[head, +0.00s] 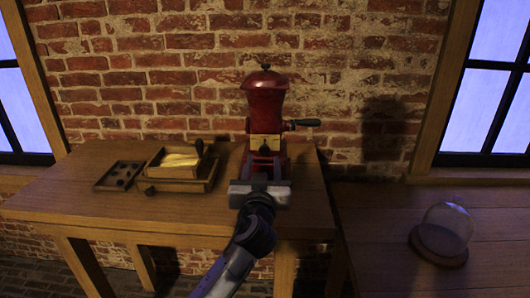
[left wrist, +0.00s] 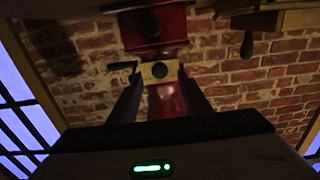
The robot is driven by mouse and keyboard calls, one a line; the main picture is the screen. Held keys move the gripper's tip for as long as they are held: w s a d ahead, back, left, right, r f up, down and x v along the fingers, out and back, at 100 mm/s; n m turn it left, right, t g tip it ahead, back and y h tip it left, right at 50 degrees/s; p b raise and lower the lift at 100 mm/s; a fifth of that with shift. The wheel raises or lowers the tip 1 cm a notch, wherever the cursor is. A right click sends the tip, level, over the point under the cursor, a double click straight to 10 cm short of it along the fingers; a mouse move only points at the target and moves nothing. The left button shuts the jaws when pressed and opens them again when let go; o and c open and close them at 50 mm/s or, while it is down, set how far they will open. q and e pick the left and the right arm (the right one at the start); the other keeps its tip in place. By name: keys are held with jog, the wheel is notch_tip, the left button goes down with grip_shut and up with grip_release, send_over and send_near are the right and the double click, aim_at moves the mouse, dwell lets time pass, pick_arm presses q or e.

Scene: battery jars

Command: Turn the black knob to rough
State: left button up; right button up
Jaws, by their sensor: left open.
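A red grinder (head: 266,100) with a domed lid stands on the wooden table. A brass plate (head: 255,143) is on its front, and the small dark knob (head: 264,147) is on that plate. In the left wrist view the picture is upside down; the black knob (left wrist: 160,70) shows as a round dark spot on the brass plate (left wrist: 147,74). My left gripper (head: 263,166) is in front of the grinder. Its fingers (left wrist: 159,80) are open, one on each side of the plate, with the knob between them in the picture. Contact and markings cannot be made out.
A crank handle (head: 305,122) sticks out to the grinder's right. A wooden box (head: 180,185) and a dark holed board (head: 119,175) lie to the left on the table (head: 80,205). A glass dome (head: 447,222) stands on the right table. A brick wall is behind.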

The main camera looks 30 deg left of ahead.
aim_at(264, 152)
pick_arm(q)
jog(key=x, duration=0.5)
jog(key=shift+d+p, duration=0.1)
jog(key=shift+p, duration=0.2)
jog(key=c, duration=1)
